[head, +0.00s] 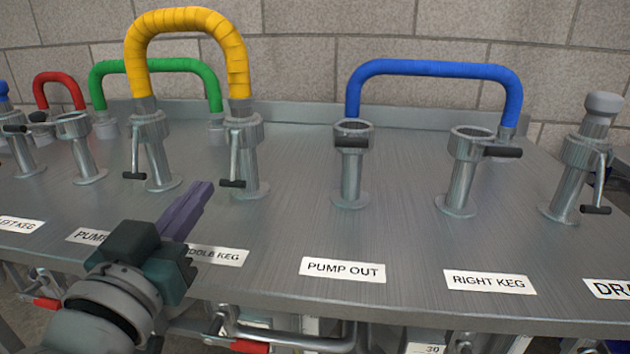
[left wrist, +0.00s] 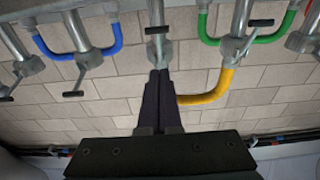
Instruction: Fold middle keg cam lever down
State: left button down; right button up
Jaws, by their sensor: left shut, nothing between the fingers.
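The middle keg port (head: 246,165) is a steel stub with a collar, joined to the yellow hose (head: 190,18). Its cam lever (head: 234,160) hangs down along the stub, with the black grip (head: 232,184) at its lower end. My left gripper (head: 203,189) is shut and empty, its purple fingers pointing at this port from in front and to the left in the head view. In the upside-down left wrist view, my fingers (left wrist: 158,76) overlap the collar of the middle keg port (left wrist: 160,48); whether they touch is unclear. The lever's grip (left wrist: 157,30) shows there. My right gripper is out of view.
The pump port (head: 155,165) to the left also has its lever down. The pump out lever (head: 350,142) sticks out toward me, and the right keg lever (head: 503,152) sticks out to the right. The blue hose (head: 435,68) arches behind. The front panel strip is clear around the pump out label (head: 343,270).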

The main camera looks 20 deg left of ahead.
aim_at(232, 174)
pick_arm(q)
jog(key=w+b, duration=0.1)
jog(key=w+f+b, duration=0.1)
jog(key=w+a+b, duration=0.1)
jog(key=w, duration=0.1)
jog(key=shift+w+f, duration=0.1)
jog(key=shift+f, duration=0.3)
jog(key=shift+w+a+f+b, duration=0.15)
jog(key=shift+w+f+b, duration=0.25)
jog(key=shift+b, duration=0.4)
jog(key=shift+w+r, duration=0.15)
jog(key=shift+w, duration=0.1)
